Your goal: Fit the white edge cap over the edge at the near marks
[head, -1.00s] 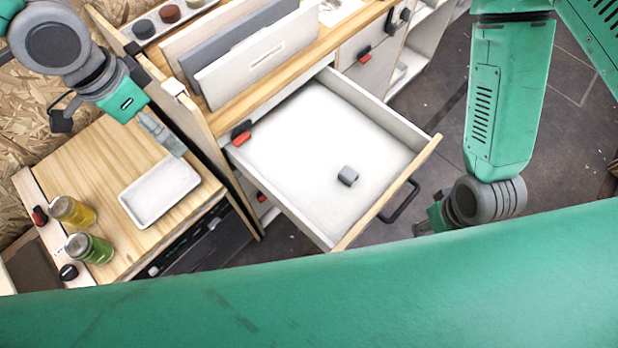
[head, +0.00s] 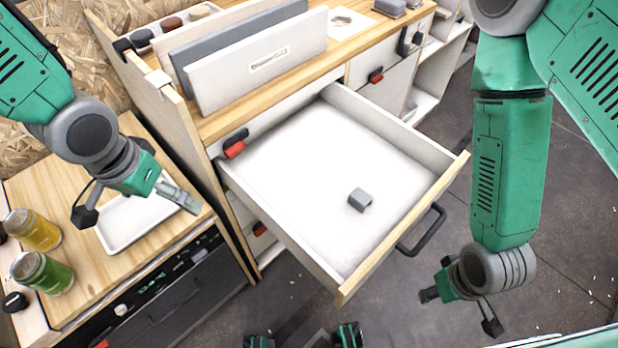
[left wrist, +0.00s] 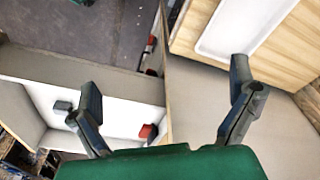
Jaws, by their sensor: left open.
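The white edge cap (head: 158,79) appears to be a small white piece sitting on the top edge of the upright wooden side panel (head: 185,120), near its front-left end. I cannot make out the marks. My left gripper (head: 184,197) is open and empty, over the right side of the white tray and to the left of the panel, below the cap in the picture. In the left wrist view its fingers (left wrist: 165,78) are spread wide with nothing between them, and I cannot make out the cap. My right gripper (head: 430,294) hangs right of the drawer, its fingers too small to judge.
The drawer (head: 450,185) stands open with a grey block (head: 359,200) inside. Upright boards (head: 260,75) stand on the cabinet top. The white tray (head: 115,240), a yellow jar (head: 33,230) and a green jar (head: 42,272) are on the left worktop.

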